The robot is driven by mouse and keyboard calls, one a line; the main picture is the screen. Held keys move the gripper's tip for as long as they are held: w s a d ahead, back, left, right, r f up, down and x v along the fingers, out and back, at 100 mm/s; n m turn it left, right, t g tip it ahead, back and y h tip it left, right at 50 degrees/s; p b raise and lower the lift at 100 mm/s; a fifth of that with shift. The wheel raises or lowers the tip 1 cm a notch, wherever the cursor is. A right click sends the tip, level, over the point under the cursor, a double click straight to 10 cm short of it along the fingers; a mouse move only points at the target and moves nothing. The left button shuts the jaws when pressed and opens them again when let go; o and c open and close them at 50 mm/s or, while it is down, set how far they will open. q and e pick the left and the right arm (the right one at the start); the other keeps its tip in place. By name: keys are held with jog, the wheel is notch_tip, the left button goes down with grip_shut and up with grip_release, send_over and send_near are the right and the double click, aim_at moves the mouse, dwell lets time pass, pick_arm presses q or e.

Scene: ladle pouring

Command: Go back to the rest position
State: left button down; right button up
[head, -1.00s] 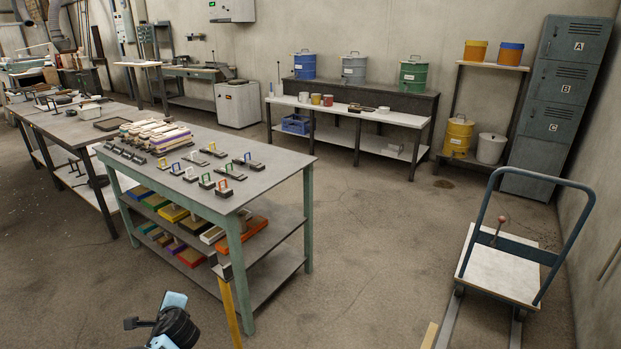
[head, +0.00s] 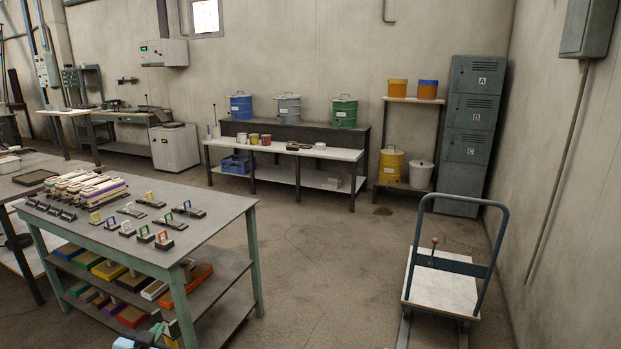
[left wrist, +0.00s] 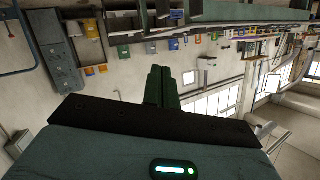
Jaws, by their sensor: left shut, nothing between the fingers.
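My left gripper (left wrist: 162,86) shows in the left wrist view with its two dark green fingers together and nothing between them. In the head view only a light-blue and dark part of my left arm (head: 145,340) shows at the bottom edge, in front of the green-legged table (head: 215,205). The gripper's fingers cannot be made out there. The left wrist view is upside down and looks across the room, with no object near the fingers. My right gripper is in neither view.
The table carries stamp-like blocks and stacked bars. A bench (head: 340,153) with lidded drums stands along the back wall. Grey lockers (head: 470,135) stand in the back corner. A platform trolley (head: 440,290) stands at the right. The floor between table and trolley is clear.

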pick_arm(q)
jog(key=s+d+f+g+h, duration=0.1)
jog(key=s+d+f, duration=0.2)
jog(key=s+f, duration=0.2)
jog(key=s+d+f+g, duration=0.1)
jog(key=s+d+f, duration=0.2)
jog(key=s+f, duration=0.25)
jog(key=s+d+f+g, duration=0.1)
jog(key=s+d+f, duration=0.1)
jog(key=s, duration=0.9)
jog(key=s+d+f+g+h, duration=0.1)
jog(key=s+d, duration=0.4)
jog(key=s, duration=0.6)
jog(key=s+d+f+n+g+h, duration=0.1)
jog(key=s+d+f, duration=0.3)
jog(key=s, duration=0.7)
jog(key=shift+g, duration=0.5)
jog(key=shift+w+d, duration=0.15)
